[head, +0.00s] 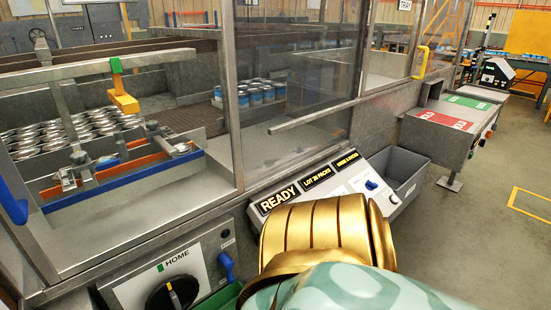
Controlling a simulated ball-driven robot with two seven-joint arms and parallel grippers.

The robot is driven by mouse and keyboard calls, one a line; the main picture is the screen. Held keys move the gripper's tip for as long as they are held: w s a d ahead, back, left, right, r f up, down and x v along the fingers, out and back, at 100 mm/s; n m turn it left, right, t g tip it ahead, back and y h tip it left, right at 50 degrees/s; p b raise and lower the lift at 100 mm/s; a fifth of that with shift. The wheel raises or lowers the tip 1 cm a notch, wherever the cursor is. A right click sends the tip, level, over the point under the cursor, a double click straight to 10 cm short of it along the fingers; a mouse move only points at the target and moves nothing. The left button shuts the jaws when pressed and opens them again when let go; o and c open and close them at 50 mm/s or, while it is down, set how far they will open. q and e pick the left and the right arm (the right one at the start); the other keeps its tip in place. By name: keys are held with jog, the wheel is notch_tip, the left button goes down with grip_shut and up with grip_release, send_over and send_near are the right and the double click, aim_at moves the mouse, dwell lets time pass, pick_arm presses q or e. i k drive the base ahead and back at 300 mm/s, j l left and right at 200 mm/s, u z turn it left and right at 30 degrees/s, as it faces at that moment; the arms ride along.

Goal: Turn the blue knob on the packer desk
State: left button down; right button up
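The blue knob (371,184) is a small round knob on the pale sloping face of the packer desk (352,181). The desk stands just right of centre, outside the glazed metal frame. Its black displays read READY, LOT 20 PACKS and a third, smaller line. A gold-banded, teal-patterned form, which looks like part of my own arm, covers the desk's lower front. The knob is clear of it in this view. No gripper fingers show for either arm, and nothing is seen touching the knob.
A HOME panel (190,262) with a black rotary switch and a blue handle (227,266) are at lower left. A grey bin (404,172) stands right of the desk. A red and green topped bench (443,122) is beyond. Open floor (470,230) lies at right.

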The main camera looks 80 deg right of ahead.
aim_at(370, 184)
jog(key=z, duration=2.95)
